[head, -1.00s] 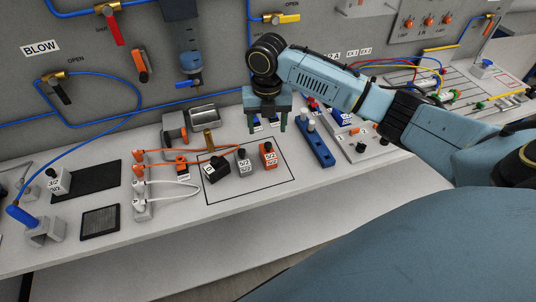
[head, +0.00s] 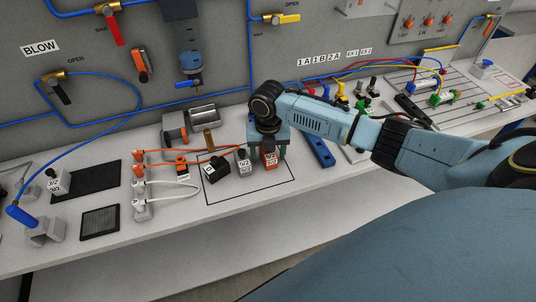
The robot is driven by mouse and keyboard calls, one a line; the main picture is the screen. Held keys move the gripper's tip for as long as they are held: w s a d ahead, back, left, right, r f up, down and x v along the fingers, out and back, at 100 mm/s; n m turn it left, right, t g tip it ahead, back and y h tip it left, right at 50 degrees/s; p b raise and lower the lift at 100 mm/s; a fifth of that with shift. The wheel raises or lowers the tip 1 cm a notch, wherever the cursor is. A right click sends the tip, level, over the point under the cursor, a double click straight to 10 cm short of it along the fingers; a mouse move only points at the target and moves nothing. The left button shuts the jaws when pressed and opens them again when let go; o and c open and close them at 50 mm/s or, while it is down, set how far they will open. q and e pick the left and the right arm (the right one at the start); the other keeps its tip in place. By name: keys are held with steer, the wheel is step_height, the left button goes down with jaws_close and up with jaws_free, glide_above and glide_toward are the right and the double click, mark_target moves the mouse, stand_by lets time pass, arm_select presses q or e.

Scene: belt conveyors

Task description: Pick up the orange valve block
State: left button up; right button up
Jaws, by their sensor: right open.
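The orange valve block (head: 270,160) stands upright in the outlined square on the bench, at the right end of a short row of blocks. My right gripper (head: 268,152) is right over it with the fingers pointing down. One finger shows on each side of the block, and the gripper is open. The gripper body and wrist hide the block's top. I cannot tell whether the fingers touch it. My left gripper is not in view.
A grey block (head: 243,161) stands close on the left of the orange one, and a black block (head: 215,169) stands further left. A blue rail (head: 321,151) lies on the right. The front of the outlined square is clear.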

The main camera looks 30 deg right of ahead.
steer(key=shift+c, duration=0.2)
steer(key=c, duration=1.2)
steer(key=shift+r, duration=0.15)
